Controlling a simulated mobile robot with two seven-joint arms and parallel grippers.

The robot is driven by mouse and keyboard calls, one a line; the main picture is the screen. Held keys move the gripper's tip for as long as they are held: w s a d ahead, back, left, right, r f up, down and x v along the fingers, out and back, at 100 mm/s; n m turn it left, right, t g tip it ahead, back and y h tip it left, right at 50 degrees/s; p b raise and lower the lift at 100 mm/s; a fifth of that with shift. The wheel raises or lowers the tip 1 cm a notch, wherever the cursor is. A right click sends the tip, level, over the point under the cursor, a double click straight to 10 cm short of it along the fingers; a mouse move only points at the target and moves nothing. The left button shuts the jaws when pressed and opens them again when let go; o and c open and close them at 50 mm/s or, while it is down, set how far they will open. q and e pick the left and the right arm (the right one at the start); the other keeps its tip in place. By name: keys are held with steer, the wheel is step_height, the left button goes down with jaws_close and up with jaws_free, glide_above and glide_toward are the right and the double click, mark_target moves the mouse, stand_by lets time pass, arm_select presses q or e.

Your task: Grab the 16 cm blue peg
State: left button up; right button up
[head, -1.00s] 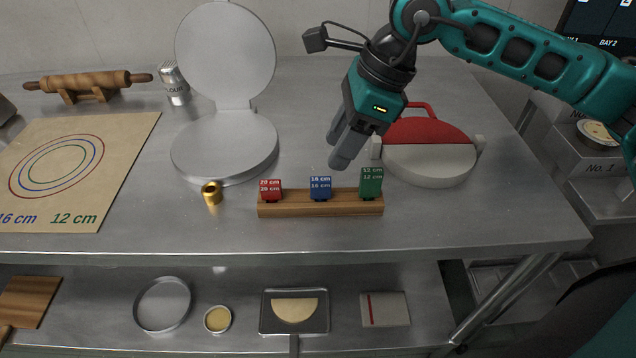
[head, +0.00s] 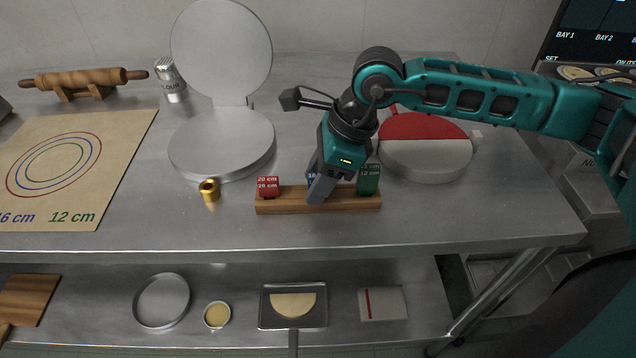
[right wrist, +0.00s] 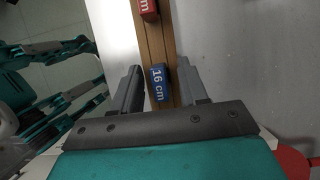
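The blue 16 cm peg (right wrist: 158,84) stands in the wooden rack (head: 287,206), between the red peg (head: 268,185) and the green peg (head: 368,181). In the head view the blue peg (head: 312,176) is mostly hidden behind my right gripper (head: 318,194). That gripper points down at the rack. In the right wrist view my right gripper (right wrist: 158,88) is open, with one finger on each side of the blue peg. A gap shows on the left side; contact on the right side cannot be told. My left gripper is not in view.
A small brass cup (head: 209,190) stands left of the rack. An open grey round press (head: 222,145) is behind it, and a red-and-white round press (head: 425,158) is at the right. The table front is clear.

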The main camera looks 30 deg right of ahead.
jaws_close()
steer(key=shift+r, duration=0.15)
